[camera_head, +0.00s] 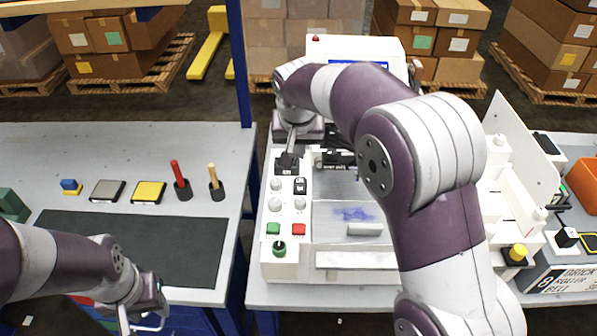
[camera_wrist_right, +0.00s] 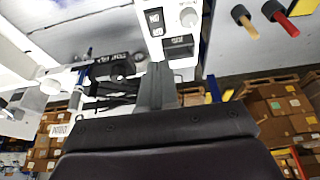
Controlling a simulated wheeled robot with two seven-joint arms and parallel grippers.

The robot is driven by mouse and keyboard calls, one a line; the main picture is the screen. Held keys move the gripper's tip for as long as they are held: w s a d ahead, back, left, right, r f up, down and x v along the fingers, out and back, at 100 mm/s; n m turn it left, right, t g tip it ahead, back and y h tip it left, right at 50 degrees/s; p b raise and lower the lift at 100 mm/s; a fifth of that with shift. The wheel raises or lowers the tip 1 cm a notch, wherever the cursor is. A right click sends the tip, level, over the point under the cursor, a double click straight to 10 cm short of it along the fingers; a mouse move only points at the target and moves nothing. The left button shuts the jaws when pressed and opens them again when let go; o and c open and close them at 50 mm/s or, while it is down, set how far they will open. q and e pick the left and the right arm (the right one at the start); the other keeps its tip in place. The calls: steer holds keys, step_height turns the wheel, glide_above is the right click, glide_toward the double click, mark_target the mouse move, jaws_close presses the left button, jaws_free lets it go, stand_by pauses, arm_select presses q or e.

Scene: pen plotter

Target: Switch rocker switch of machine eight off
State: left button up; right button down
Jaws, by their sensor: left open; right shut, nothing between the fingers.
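A white pen plotter stands in the middle, with a control panel (camera_head: 288,205) on its left side. The panel carries a black rocker-like switch with white marks (camera_head: 300,186), also in the right wrist view (camera_wrist_right: 154,22). Behind it is a black labelled block (camera_head: 287,164), also in the right wrist view (camera_wrist_right: 180,47). My right gripper (camera_head: 291,143) is shut and empty, pointing down by this block; contact cannot be told. Its fingers show in the right wrist view (camera_wrist_right: 158,72). My left gripper (camera_head: 146,318) is open and empty at the lower left.
A sign with an 8 (camera_head: 546,284) is at the right, near a black switch box (camera_head: 567,237) and a yellow button (camera_head: 517,253). My right arm covers much of the plotter. The left table has a dark mat (camera_head: 150,240) and two upright handles in holders.

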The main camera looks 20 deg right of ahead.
mark_target(300, 179)
steer(key=x, duration=0.3)
steer(key=p+x, duration=0.1)
steer(key=x, duration=0.6)
steer(key=shift+s+f+p, duration=0.25)
steer(key=shift+f+p, duration=0.05)
steer(key=shift+p, duration=0.1)
steer(key=shift+f, duration=0.3)
